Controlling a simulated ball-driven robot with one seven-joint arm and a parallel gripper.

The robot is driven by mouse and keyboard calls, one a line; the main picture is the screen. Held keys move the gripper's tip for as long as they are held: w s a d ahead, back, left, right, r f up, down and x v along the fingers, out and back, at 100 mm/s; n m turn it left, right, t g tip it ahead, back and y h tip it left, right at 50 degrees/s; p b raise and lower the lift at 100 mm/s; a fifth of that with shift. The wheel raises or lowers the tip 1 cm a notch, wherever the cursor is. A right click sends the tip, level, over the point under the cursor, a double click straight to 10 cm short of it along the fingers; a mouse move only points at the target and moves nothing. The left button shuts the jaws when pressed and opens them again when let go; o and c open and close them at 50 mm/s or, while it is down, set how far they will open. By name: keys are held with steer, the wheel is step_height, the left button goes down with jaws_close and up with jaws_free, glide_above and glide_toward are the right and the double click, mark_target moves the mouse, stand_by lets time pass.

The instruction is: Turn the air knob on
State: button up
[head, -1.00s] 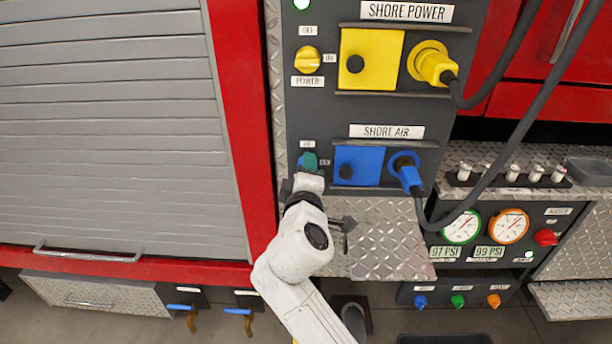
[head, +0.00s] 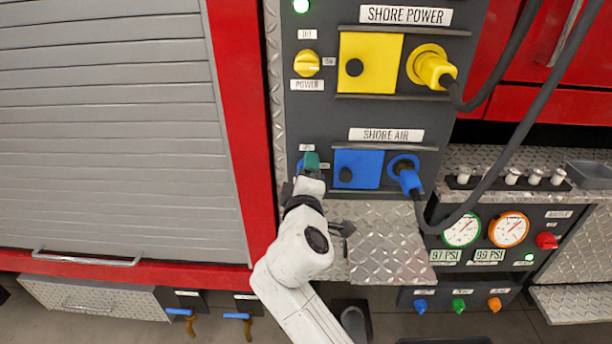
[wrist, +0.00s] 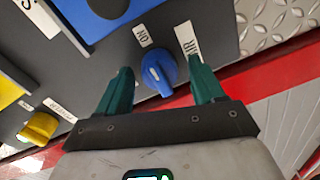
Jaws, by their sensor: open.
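The blue air knob (wrist: 157,70) sits on the dark panel in the wrist view, with an ON label beside it and an AIR label near it. My gripper (wrist: 161,82) is open, with one green finger on each side of the knob. I cannot tell whether the fingers touch it. In the head view my gripper (head: 310,163) is at the knob's place, left of the blue shore air cover (head: 372,160), and mostly hides the knob.
The yellow power knob (head: 307,63) is higher on the same panel. A blue plug (head: 408,178) with a dark hose (head: 515,140) hangs to the right. A diamond-plate ledge (head: 392,238) lies below. A red frame (head: 243,130) borders the panel at left.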

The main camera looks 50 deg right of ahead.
steer(key=v, duration=1)
steer(key=shift+s+a+b, duration=0.2)
steer(key=shift+a+b, duration=0.1)
steer(key=shift+b, duration=0.05)
steer(key=shift+r, duration=0.1)
steer(key=s+f+m+g+y+p, duration=0.1)
steer(key=s+f+g+y, duration=0.2)
steer(key=f, duration=0.5)
steer(key=s+f+m+g+y+p, duration=0.1)
steer(key=s+f+m+g+y, duration=0.2)
steer(key=f, duration=0.4)
steer(key=s+a+f+g+y+p, duration=0.1)
steer(key=s+a+f+g+y, duration=0.1)
steer(key=s+f, duration=0.3)
steer(key=s+a+f+g+y+p, duration=0.1)
steer(key=s+a+f+y, duration=0.3)
steer(key=s, duration=0.5)
steer(key=shift+a+f+m+g+y, duration=0.3)
steer(key=shift+f+m+g+y, duration=0.1)
steer(key=shift+f+y, duration=0.4)
